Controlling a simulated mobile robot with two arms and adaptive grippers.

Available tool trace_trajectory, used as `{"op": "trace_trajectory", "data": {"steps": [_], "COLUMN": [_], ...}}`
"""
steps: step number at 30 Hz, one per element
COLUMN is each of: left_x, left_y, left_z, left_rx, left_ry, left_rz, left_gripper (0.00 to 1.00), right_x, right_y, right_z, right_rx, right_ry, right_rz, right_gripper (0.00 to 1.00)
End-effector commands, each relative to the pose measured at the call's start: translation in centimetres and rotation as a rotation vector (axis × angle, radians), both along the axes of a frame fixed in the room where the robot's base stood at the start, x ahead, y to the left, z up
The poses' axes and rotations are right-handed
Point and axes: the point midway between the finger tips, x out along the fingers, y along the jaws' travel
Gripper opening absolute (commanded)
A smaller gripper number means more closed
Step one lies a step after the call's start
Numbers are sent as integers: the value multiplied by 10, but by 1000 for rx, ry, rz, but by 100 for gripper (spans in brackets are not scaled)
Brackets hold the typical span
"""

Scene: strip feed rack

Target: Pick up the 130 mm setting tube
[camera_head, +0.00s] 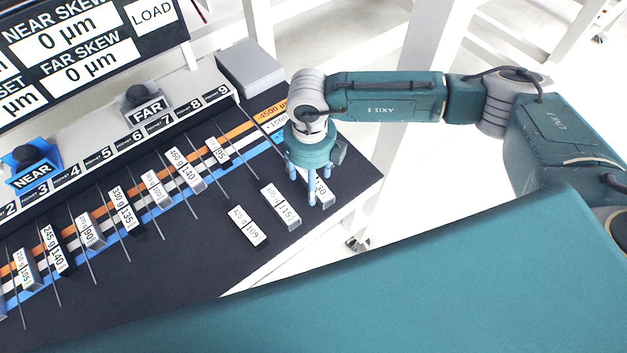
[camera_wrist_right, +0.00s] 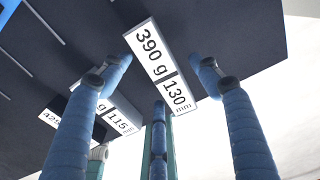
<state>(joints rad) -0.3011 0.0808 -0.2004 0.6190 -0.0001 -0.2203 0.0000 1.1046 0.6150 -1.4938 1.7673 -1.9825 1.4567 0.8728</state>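The 130 mm setting tube is a block with a white label reading 390 g and 130 mm. It lies on the dark tabletop near its right end, partly hidden by the fingers in the head view (camera_head: 322,189). It shows clearly in the right wrist view (camera_wrist_right: 160,66). My right gripper (camera_head: 311,184) points down over it. In the wrist view my blue fingers (camera_wrist_right: 164,75) stand on both sides of the tube with small gaps, and a third finger is near its lower end. The gripper looks open. My left gripper is not in view.
The 115 mm tube (camera_head: 281,207) lies close to the left of the 130 mm tube, with the 109 mm tube (camera_head: 247,226) beyond it. Several other labelled tubes sit between thin rods in the rack. A grey block (camera_head: 250,68) stands at the back.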

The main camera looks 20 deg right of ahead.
Motion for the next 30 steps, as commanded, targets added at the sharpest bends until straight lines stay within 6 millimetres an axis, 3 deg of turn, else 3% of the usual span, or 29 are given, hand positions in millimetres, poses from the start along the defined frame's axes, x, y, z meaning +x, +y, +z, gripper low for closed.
{"op": "trace_trajectory", "data": {"steps": [1, 9, 22, 26, 30], "left_x": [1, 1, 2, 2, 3], "left_y": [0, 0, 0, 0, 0], "left_z": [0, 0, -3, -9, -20], "left_rx": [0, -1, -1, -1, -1], "left_ry": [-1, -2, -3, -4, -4], "left_rz": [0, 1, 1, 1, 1], "left_gripper": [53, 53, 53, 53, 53], "right_x": [0, 0, 1, 2, 2], "right_y": [0, 0, 1, 1, 1], "right_z": [0, 1, 11, 28, 59], "right_rx": [0, 1, 4, 3, 4], "right_ry": [0, 0, -3, -5, -8], "right_rz": [0, 0, -1, 0, 2], "right_gripper": [55, 1, 0, 0, 0]}}
